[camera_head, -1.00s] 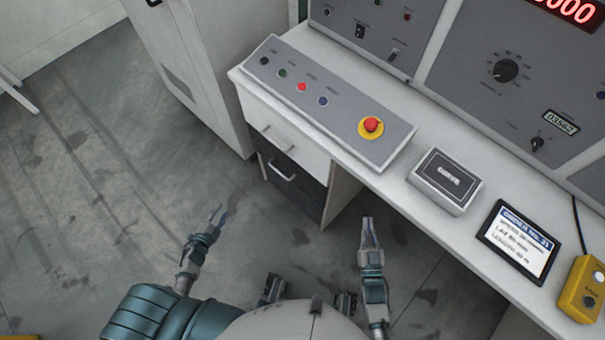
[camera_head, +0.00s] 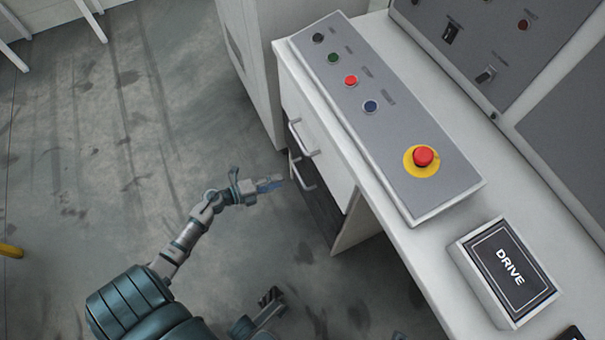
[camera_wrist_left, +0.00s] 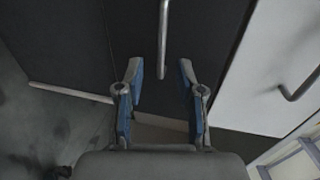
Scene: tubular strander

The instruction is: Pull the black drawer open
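The black drawer (camera_head: 322,212) is the lower drawer under the desk's left end, and its front looks shut. Its metal bar handle (camera_head: 305,178) faces my left gripper (camera_head: 272,184). In the left wrist view, the black drawer front (camera_wrist_left: 215,40) fills the top, and the handle (camera_wrist_left: 163,40) runs down toward the gap between the fingers. My left gripper (camera_wrist_left: 159,75) is open and empty there, its two blue-padded fingers apart on either side of the handle's line. In the head view its tips are just short of the handle; contact cannot be told.
A white drawer (camera_head: 318,140) with its own handle sits directly above the black one. The desk (camera_head: 400,245) carries a button panel (camera_head: 400,120) and a DRIVE box (camera_head: 503,270). A tall white cabinet (camera_head: 262,60) stands behind.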

